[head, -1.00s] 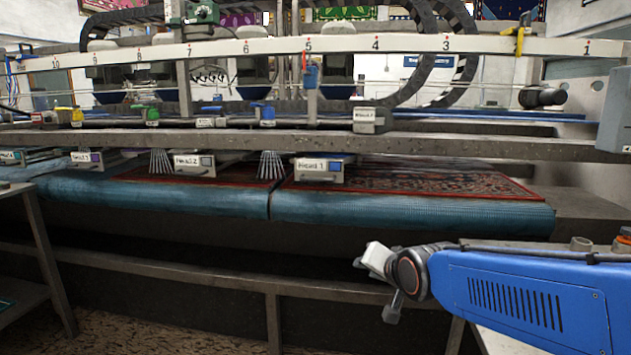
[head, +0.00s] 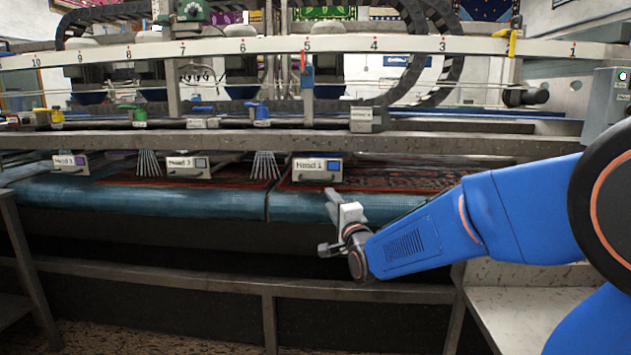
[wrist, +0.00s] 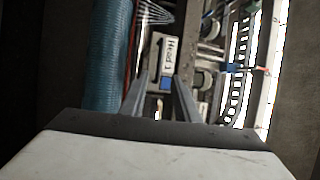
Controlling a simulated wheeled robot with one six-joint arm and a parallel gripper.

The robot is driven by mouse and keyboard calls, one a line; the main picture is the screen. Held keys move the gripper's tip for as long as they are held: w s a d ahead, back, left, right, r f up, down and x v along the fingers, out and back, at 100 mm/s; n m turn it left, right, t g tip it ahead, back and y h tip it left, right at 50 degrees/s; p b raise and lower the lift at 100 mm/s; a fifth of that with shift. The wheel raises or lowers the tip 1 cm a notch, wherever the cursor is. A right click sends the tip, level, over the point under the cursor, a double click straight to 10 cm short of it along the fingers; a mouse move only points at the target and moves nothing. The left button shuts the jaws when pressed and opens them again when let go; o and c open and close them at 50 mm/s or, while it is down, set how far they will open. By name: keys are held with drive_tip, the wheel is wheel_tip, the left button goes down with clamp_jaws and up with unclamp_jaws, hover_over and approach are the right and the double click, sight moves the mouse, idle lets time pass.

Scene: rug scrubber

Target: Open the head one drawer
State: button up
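The head one drawer (head: 317,169) is a small white-fronted box labelled "Head 1" with a blue square at its right, under the grey beam and above the rug. I see no gap showing it pulled out. It also shows sideways in the wrist view (wrist: 168,55), between my finger lines. My gripper (head: 328,225) is below and in front of the drawer, apart from it. In the wrist view my gripper (wrist: 163,92) has its two fingers apart with nothing held between them. The drawer's handle is too small to make out clearly.
Similar boxes, Head 2 (head: 188,166) and Head 3 (head: 69,164), sit to the left. A blue roller (head: 170,205) runs below them, and the grey beam (head: 440,144) above. A lower grey rail (head: 200,280) crosses beneath my gripper. Metal prongs hang beside the boxes.

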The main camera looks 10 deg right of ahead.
sight(316, 180)
drive_tip(key=x, duration=1.5)
drive_tip(key=shift+w, duration=0.3)
drive_tip(key=shift+f, duration=0.1)
clamp_jaws()
